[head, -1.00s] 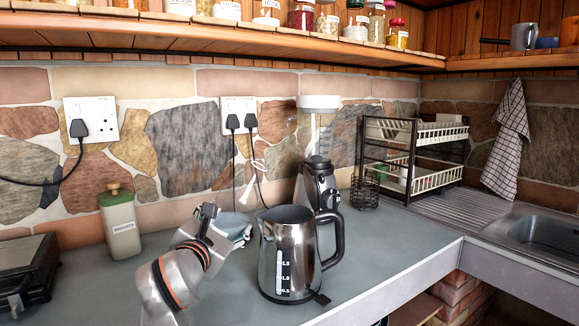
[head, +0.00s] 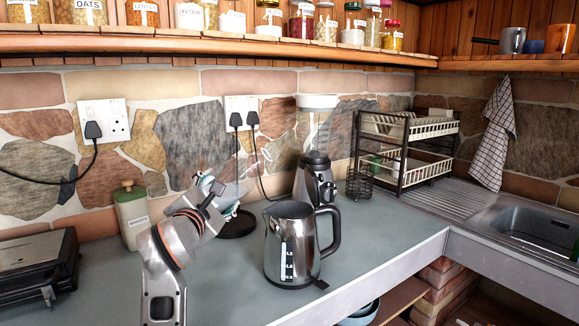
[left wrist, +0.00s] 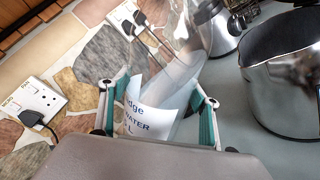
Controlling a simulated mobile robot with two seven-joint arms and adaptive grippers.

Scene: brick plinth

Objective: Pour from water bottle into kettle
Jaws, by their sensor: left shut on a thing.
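The steel kettle (head: 293,245) stands upright on the counter, open at the top, with its black handle on the right. Part of it shows at the right of the left wrist view (left wrist: 288,90). My left gripper (head: 222,203) is left of the kettle, a little above its rim height. In the left wrist view its teal-padded fingers (left wrist: 165,108) are shut around the clear water bottle (left wrist: 150,112), which has a white label reading "WATER". The bottle is hard to make out in the head view. Its water level cannot be told. My right gripper is not in view.
A grinder (head: 316,180) with a clear hopper stands behind the kettle. A dark round base (head: 237,224) lies left of it. A biscuit jar (head: 133,214) and a black appliance (head: 38,268) are at left. A dish rack (head: 405,150) and sink (head: 540,225) are at right.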

